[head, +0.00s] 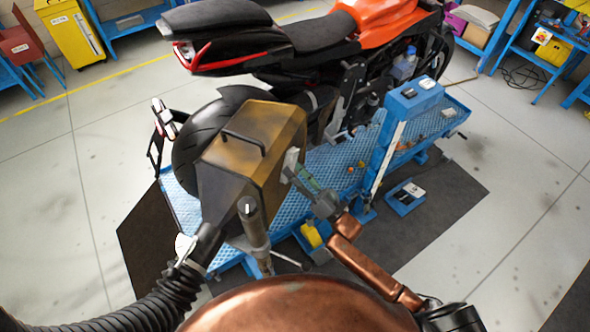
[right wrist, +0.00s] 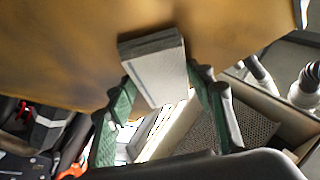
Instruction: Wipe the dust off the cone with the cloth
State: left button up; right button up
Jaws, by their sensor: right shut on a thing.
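The cone (head: 270,138) is a boxy, yellow-brown hood with a dark handle on its upper face. It stands behind the motorcycle's rear wheel, and its narrow end meets a black hose. Its surface looks dark and smudged. My right gripper (head: 297,172) is at the cone's right side, shut on the cloth (head: 289,161), a folded grey pad. In the right wrist view, the cloth (right wrist: 155,66) sits between the green-padded fingers, against or very close to the cone's face (right wrist: 225,28); contact is hard to tell. My left gripper is not in view.
An orange and black motorcycle (head: 320,30) stands on a blue lift (head: 330,160). A blue post (head: 385,150) rises right of my gripper. A ribbed black hose (head: 150,300) runs at lower left. A small blue tray (head: 404,204) lies on the dark mat. Floor at right is clear.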

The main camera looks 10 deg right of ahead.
notch_tip(320, 180, down, 9)
jog(key=b, duration=0.5)
jog(key=shift+b, duration=0.3)
dwell(0.5)
jog(key=shift+d, duration=0.15)
jog(key=shift+s+d+p, duration=0.35)
jog(key=shift+s+d, duration=0.6)
jog(key=shift+d, duration=0.2)
jog(key=shift+s+d+p, duration=0.3)
jog(key=shift+s+d, duration=0.6)
jog(key=shift+d, duration=0.25)
jog(key=shift+s+d, duration=0.1)
jog(key=shift+s+d, duration=0.85)
jog(key=shift+d, duration=0.25)
